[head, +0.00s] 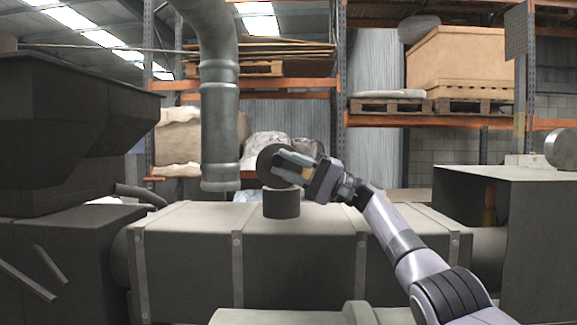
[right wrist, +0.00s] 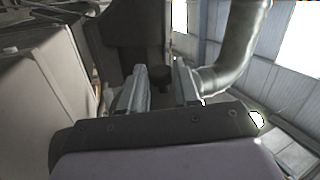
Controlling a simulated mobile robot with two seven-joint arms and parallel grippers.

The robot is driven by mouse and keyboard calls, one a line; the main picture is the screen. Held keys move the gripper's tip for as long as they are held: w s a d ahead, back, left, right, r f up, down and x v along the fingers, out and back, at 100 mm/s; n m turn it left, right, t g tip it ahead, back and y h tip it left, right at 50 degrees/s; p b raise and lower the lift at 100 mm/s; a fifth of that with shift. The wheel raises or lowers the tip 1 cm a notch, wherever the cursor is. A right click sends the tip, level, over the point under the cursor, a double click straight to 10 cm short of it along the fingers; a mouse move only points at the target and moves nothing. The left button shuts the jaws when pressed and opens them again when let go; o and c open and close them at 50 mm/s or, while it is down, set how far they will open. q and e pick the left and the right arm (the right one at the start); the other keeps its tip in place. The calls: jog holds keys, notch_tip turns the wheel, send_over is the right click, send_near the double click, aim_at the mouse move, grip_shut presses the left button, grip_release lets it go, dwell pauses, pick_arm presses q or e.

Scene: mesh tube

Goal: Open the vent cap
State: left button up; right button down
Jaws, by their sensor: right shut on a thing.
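The vent is a short dark upright pipe (head: 281,204) on top of the long grey box-shaped duct. Its round dark vent cap (head: 266,158) stands tilted up above the pipe mouth, with a gap at the front. My right gripper (head: 285,166) comes in from the right and is shut on the cap, covering part of it. In the right wrist view, my gripper's two fingers (right wrist: 160,88) point away from the camera, with a small dark piece between them. How far the fingers reach over the cap is hidden. My left gripper is in neither view.
A thick grey vertical pipe (head: 219,110) hangs just left of the vent and also shows in the right wrist view (right wrist: 242,50). A dark hopper (head: 70,130) stands at left, a dark cabinet (head: 535,240) at right. Racks with pallets stand behind.

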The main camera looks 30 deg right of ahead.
dwell(0.3)
jog(key=c, duration=0.9)
grip_release()
jog(key=shift+o, duration=0.2)
jog(key=shift+f, duration=0.1)
jog(key=s+d+p, duration=0.1)
jog(key=s+d, duration=0.5)
jog(key=d, duration=0.5)
jog(key=shift+s+d+f+p, duration=0.15)
jog(key=shift+s+p, duration=0.15)
